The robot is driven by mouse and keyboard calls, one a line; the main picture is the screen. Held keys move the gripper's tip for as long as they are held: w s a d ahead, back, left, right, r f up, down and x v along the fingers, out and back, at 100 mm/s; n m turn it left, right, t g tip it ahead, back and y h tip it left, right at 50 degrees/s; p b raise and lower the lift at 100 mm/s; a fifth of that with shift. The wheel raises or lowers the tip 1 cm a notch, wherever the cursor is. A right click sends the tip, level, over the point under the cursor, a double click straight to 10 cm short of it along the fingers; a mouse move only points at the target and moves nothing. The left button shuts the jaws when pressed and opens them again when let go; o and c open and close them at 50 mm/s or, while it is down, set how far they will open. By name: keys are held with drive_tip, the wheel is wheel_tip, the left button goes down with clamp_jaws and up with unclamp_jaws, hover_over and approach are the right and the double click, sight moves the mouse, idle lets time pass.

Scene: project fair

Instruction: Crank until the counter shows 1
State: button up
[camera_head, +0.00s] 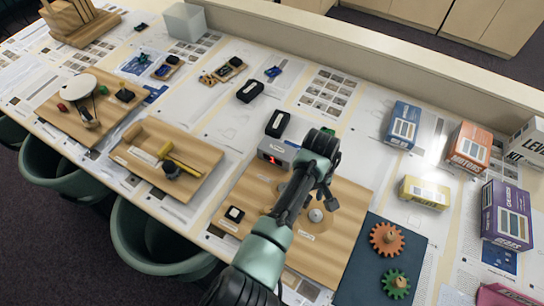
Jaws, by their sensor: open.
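The counter (278,152) is a grey box with a small red lit display, at the back of a wooden board (340,245). Its digit is too small to read surely. A pale round knob (315,215) shows on the board just below my gripper; it may be the crank's handle, but my arm hides much of the mechanism. My gripper (321,198) is open, its dark fingers pointing down over the board near the knob. I cannot tell whether it touches the knob. A small black button block (234,214) sits at the board's left front.
Left stand a wooden board with a yellow-handled tool (170,160) and another with a white disc (78,87). A dark mat with orange gear (387,239) and green gear (396,284) lies right. Several boxes, including a purple one (507,215), stand farther right. A low wall (400,70) runs behind.

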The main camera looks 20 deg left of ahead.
drive_tip(key=shift+r+p, duration=2.35)
drive_tip(key=shift+r, duration=0.4)
